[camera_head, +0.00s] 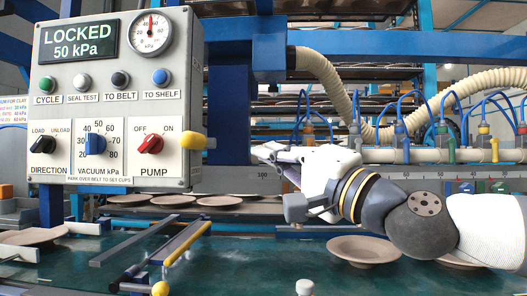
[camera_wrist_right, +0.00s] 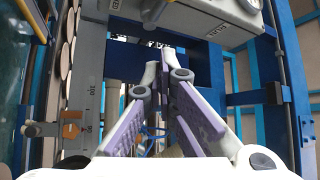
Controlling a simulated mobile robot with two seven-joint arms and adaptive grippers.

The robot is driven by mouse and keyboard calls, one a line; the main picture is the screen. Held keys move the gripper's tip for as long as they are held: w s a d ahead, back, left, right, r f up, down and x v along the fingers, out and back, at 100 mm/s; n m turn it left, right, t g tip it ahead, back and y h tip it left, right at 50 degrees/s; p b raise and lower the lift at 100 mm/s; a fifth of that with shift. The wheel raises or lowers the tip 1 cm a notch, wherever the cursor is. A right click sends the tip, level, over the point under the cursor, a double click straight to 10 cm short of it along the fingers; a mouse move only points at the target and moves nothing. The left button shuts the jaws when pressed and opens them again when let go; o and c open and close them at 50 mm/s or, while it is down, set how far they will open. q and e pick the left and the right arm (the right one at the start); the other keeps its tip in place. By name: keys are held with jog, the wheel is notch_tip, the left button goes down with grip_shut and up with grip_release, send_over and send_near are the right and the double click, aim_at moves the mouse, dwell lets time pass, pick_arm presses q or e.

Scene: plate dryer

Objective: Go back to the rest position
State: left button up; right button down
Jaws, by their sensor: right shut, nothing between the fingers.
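My right gripper (camera_head: 262,153) is shut and empty, in front of the blue frame to the right of the grey control box (camera_head: 120,88). In the right wrist view its purple-padded fingers (camera_wrist_right: 164,62) come together at the tips, with the box at the top. My right arm reaches in from the right edge. My left gripper is not in view. The box display (camera_head: 76,44) reads LOCKED 50 kPa. The black direction knob (camera_head: 50,144), blue vacuum knob (camera_head: 95,144) and red pump knob (camera_head: 150,144) are untouched.
Clay plates lie on the green belt, one at left (camera_head: 36,236) and one below my arm (camera_head: 363,250). A yellow-tipped lever (camera_head: 193,141) sticks out beside the box. Hoses and a scaled rail (camera_head: 400,172) run behind my arm. A yellow-ended bar (camera_head: 187,244) crosses the belt.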

jog(key=s+a+f+g+h+p, duration=0.1)
jog(key=s+a+f+g, duration=0.15)
jog(key=f, duration=0.95)
jog(key=s+a+f+g+h+p, duration=0.1)
jog(key=a+f+g+h+p, duration=0.15)
jog(key=f, duration=0.95)
jog(key=s+d+f+n+g+h+p, duration=0.1)
jog(key=s+f+g, duration=0.1)
jog(key=s+f, duration=0.65)
jog(key=s+d+f+n+g+h+p, duration=0.1)
jog(key=s+d+f+g+h, duration=0.15)
jog(key=s+f, duration=0.6)
jog(key=s+d+f+n+g+h+p, duration=0.1)
jog(key=s+d+f+g+h, duration=0.1)
jog(key=s+d+f, duration=0.5)
jog(key=s+d+f+g+h+p, duration=0.2)
jog(key=s+d+f+g, duration=0.15)
jog(key=s+f, duration=0.4)
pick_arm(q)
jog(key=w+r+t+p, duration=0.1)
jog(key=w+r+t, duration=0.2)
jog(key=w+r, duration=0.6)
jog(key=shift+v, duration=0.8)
pick_arm(e)
jog(key=s+d+r+n+g+h, duration=0.1)
jog(key=s+d+h, duration=0.3)
jog(key=s+d, duration=1.1)
jog(key=shift+s+r+n+g, duration=0.2)
jog(key=shift+r+n+g, duration=0.2)
jog(key=shift+r+g, duration=0.25)
